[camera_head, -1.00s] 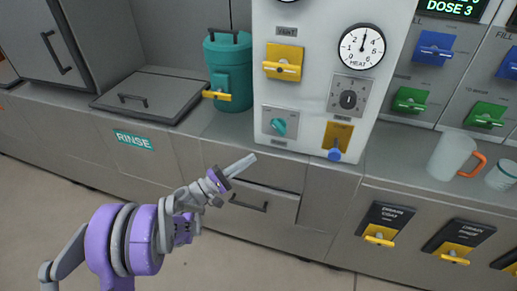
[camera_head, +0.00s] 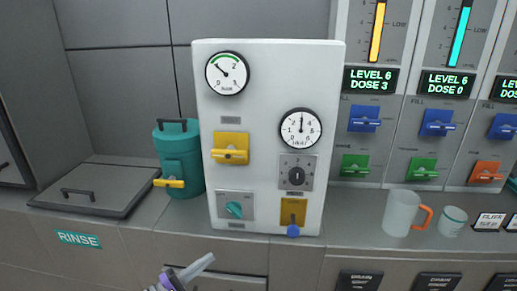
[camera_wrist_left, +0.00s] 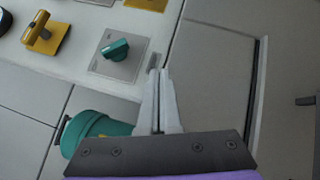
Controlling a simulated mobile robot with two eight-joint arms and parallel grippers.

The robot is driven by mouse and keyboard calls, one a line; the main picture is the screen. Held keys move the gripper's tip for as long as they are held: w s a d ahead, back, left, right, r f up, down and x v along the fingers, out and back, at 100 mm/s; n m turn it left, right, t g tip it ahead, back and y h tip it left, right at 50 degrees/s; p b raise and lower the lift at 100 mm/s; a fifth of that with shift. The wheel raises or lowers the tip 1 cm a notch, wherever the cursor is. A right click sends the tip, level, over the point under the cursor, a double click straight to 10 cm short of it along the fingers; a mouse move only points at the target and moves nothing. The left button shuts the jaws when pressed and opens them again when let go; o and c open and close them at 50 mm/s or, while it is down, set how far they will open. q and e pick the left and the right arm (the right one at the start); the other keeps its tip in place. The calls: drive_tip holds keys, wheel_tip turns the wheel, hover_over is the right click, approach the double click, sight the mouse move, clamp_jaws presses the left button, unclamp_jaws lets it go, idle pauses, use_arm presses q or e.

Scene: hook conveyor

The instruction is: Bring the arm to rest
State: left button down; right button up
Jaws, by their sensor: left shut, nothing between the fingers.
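My left gripper (camera_head: 196,266) shows at the bottom of the head view, in front of the counter's front face and below the white control panel (camera_head: 263,214). Its fingers are shut with nothing between them. In the left wrist view the closed fingers (camera_wrist_left: 158,72) point up the picture, toward a grey surface beside the panel's teal knob (camera_wrist_left: 115,48). They appear apart from the knob. Most of my left arm is below the head view's edge. My right gripper is not in view.
A teal canister (camera_head: 181,150) with a yellow tap stands left of the panel. A grey lid (camera_head: 93,188) lies further left on the counter. A clear mug (camera_head: 400,213) with an orange handle and a small cup (camera_head: 452,221) stand at the right. Counter space between canister and lid is narrow.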

use_arm(q)
drive_tip(key=s+d+f+m+g+y, duration=0.3)
drive_tip(key=s+d+m+g+y, duration=0.2)
drive_tip(key=s+d+g, duration=0.45)
drive_tip(key=s+a+f+m+y, duration=0.2)
drive_tip(key=s+a+m+y, duration=0.25)
drive_tip(key=s, duration=0.65)
drive_tip(key=s+a+f+m+y, duration=0.3)
drive_tip(key=s+a+y, duration=0.15)
drive_tip(key=s, duration=0.55)
wheel_tip(320, 180, up, 22)
drive_tip(key=w+d+p, duration=0.1)
drive_tip(key=w+p, duration=0.1)
drive_tip(key=p, duration=1.6)
drive_tip(key=shift+f+t+y+p, duration=0.2)
drive_tip(key=shift+t+y+p, duration=0.1)
drive_tip(key=shift+t, duration=0.05)
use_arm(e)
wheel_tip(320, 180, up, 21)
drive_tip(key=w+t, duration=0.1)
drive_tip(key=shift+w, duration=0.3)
use_arm(q)
drive_tip(key=shift+n, duration=0.25)
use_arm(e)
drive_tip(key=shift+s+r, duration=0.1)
